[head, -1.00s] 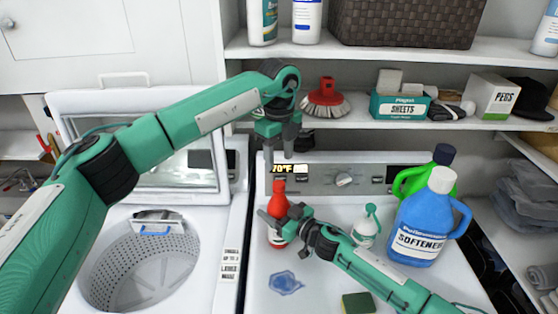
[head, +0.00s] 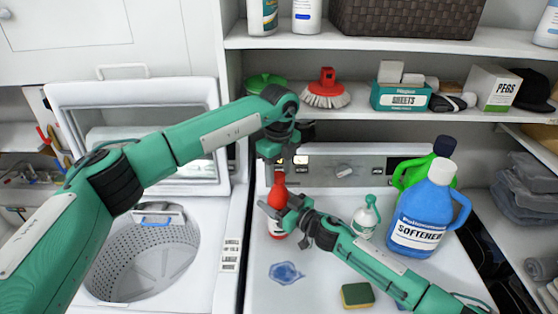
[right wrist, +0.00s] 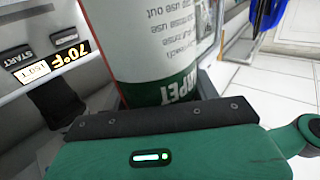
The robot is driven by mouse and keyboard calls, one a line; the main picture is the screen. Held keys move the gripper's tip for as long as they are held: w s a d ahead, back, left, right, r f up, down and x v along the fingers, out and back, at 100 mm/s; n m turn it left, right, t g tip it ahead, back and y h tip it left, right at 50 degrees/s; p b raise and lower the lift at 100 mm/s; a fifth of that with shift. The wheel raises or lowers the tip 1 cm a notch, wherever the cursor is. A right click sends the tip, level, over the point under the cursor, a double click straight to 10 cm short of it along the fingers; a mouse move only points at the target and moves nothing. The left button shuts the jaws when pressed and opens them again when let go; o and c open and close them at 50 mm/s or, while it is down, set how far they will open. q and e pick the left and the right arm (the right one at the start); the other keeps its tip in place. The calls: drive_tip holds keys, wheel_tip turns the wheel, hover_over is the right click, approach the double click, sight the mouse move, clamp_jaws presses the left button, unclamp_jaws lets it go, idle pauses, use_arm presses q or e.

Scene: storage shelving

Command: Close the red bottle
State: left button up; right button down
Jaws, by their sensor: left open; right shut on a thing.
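The red bottle (head: 278,193) stands upright on top of the white machine, with a white label low on its side. My right gripper (head: 276,214) is shut around the bottle from the right and hides part of its body. In the right wrist view, the bottle's white and green label (right wrist: 158,50) fills the space between the jaws. My left gripper (head: 278,164) is open, pointing down just above the bottle's top. Its fingers are dark and small here, and I cannot tell whether a cap is between them or whether they touch the bottle.
A blue softener jug (head: 420,225), a green jug (head: 412,172) and a small white spray bottle (head: 366,218) stand to the right. A sponge (head: 357,295) and a blue spill (head: 286,272) lie in front. The control panel (head: 345,170) is behind, the open washer drum (head: 145,255) to the left.

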use_arm(q)
drive_tip(key=shift+f, duration=0.1)
drive_tip(key=c, duration=1)
drive_tip(key=shift+m, duration=1.6)
drive_tip(key=shift+c, duration=0.2)
drive_tip(key=o, duration=1.1)
drive_tip(key=shift+r, duration=2.25)
drive_tip(key=shift+c, duration=0.3)
